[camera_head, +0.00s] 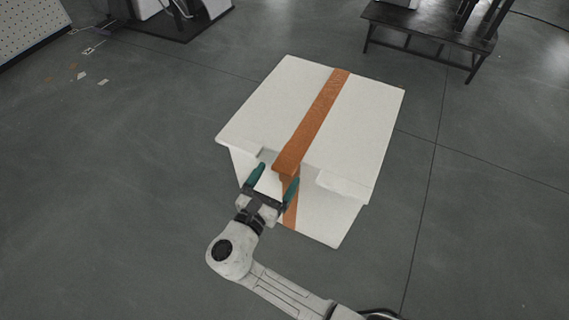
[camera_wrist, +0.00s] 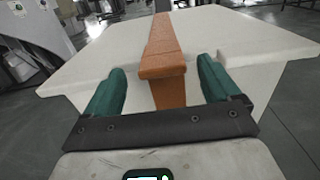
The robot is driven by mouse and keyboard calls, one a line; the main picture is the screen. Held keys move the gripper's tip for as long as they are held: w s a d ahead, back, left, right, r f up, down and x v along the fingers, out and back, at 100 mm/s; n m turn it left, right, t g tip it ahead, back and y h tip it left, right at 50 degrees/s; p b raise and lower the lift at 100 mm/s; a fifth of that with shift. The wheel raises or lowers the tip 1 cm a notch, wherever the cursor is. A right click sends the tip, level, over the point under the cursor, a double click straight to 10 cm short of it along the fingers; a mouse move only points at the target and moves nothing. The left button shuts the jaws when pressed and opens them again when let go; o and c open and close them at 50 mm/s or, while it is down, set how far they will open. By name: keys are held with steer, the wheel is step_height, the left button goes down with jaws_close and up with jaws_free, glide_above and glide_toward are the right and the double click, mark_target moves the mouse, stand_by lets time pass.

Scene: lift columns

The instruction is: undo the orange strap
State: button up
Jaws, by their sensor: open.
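The orange strap (camera_head: 318,115) runs across the top of a white box (camera_head: 262,107) and down its near side. It also shows in the wrist view (camera_wrist: 163,58), where it bends over the lid's front edge. My gripper (camera_head: 275,177) is open at the near side of the box. In the wrist view my gripper (camera_wrist: 162,82) has one green finger on each side of the strap, with a visible gap on both sides. The lower part of the strap is partly hidden behind my gripper.
A dark bench (camera_head: 430,32) stands at the back right. A dark platform with equipment (camera_head: 178,18) is at the back left, beside a perforated panel (camera_head: 28,30). Small scraps (camera_head: 82,75) lie on the floor at left. The grey floor around the box is clear.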

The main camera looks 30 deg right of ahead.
mark_target(281, 172)
steer(key=shift+b+x, duration=0.55)
steer(key=shift+x, duration=2.2)
steer(key=shift+c, duration=0.2)
steer(key=c, duration=1.4)
steer(key=shift+f, duration=0.1)
